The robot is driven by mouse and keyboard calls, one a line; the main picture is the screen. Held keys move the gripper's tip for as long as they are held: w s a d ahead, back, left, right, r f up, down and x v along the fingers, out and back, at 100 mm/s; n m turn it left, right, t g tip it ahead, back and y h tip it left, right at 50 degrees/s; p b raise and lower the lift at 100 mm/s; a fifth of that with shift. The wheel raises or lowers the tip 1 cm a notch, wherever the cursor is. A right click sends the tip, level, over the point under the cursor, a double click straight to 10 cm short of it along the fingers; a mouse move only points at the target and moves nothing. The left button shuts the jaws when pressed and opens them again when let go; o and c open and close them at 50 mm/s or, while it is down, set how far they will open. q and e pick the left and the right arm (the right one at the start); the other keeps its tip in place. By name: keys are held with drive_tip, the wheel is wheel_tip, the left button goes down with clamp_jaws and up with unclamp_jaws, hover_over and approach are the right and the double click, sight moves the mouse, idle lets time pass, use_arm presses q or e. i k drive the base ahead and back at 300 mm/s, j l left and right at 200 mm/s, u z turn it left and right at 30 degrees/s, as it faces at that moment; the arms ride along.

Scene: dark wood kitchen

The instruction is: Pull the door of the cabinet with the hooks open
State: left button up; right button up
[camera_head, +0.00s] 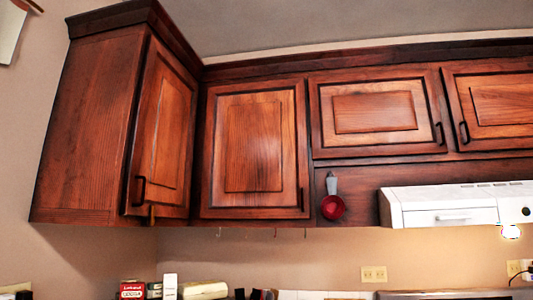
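The cabinet with the hooks appears to be the one in the middle left, since small thin hooks (275,232) hang along its underside. Its wooden door (253,150) is shut, flush with the frame. A dark vertical handle (301,199) sits at the door's lower right corner. Neither of my grippers is in view.
A corner cabinet (162,130) with a shut door adjoins on the left. Two shut upper cabinets (375,112) (497,100) are to the right. A red measuring cup (332,207) hangs below them beside a white range hood (460,206). Boxes (132,290) stand on the counter below.

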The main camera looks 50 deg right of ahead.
sight(255, 160)
drive_tip(key=z, duration=1.6)
drive_tip(key=u, duration=1.2)
drive_tip(key=i+l+u, duration=0.2)
drive_tip(key=l, duration=0.15)
drive_tip(key=l+u, duration=0.15)
drive_tip(key=l, duration=0.25)
